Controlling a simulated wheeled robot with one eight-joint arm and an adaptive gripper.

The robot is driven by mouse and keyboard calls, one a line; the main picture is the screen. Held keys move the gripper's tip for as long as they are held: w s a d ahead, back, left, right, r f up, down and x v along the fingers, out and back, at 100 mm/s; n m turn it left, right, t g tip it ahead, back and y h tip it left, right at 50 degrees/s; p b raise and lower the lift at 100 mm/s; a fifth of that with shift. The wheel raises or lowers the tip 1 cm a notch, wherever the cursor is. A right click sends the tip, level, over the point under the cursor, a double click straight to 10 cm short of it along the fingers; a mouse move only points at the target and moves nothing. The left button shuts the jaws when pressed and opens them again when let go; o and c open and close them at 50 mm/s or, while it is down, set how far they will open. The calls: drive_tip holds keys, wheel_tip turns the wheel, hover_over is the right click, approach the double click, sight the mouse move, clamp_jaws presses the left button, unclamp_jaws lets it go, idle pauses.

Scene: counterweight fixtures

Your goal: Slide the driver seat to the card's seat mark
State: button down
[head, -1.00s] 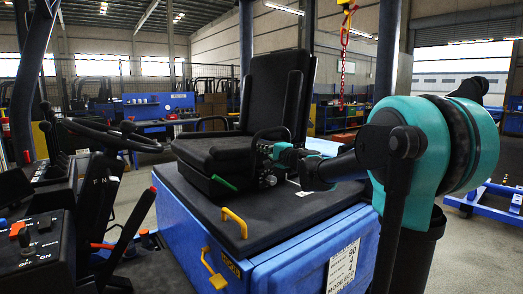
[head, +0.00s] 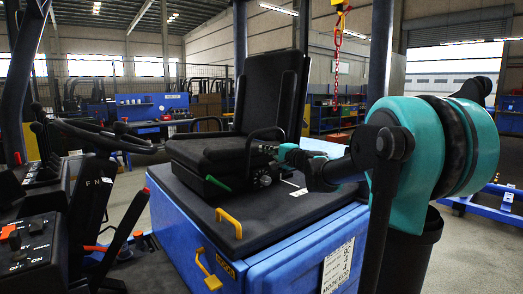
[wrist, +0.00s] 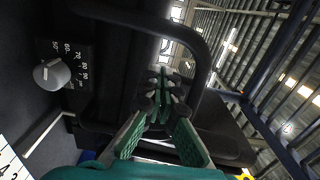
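The black driver seat (head: 208,152) stands upright on the dark top of a blue base (head: 265,275), its backrest (head: 264,92) to the right. A green lever (head: 217,184) and a round dial (head: 263,180) are low on its near side. My gripper (head: 276,150) is beside the seat's near armrest. In the wrist view the green fingers (wrist: 163,92) converge under a dark curved bar (wrist: 203,45); dark parts around the tips hide whether they hold anything. The grey dial (wrist: 51,74) is to their left. A white card (head: 338,266) is on the blue base's side; its small text is hard to read.
Yellow handles (head: 229,222) (head: 207,270) are on the base's top and side. A steering wheel (head: 105,135) and a control box (head: 30,242) are at the left. A red chain (head: 337,65) hangs behind. Open floor lies behind at the right.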

drive_tip(key=v, duration=0.8)
idle(0.5)
